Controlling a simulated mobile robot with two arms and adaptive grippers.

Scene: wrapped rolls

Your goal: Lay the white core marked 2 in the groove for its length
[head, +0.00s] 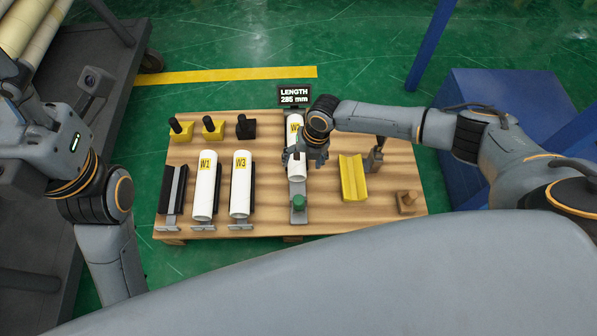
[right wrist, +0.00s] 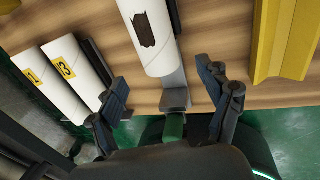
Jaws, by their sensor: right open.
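A white core (head: 296,170) lies lengthwise in the grey measuring cradle with a green end piece (head: 299,203). Its yellow label shows a W; the digit is hidden by my right wrist. The right wrist view shows a dark brown patch on this core (right wrist: 164,52). My right gripper (head: 300,157) is open over the core's near half, its fingers (right wrist: 162,80) spread to either side; I cannot tell whether they touch it. A yellow V-groove block (head: 353,180) stands empty to the right. My left arm shows at the left, but its gripper does not.
Cores W1 (head: 204,190) and W3 (head: 240,190) lie in cradles at left, beside an empty dark cradle (head: 172,192). A display (head: 294,96) reads LENGTH 285 mm. Pegged blocks (head: 213,129) stand behind. A wooden peg block (head: 407,202) sits at the table's right corner.

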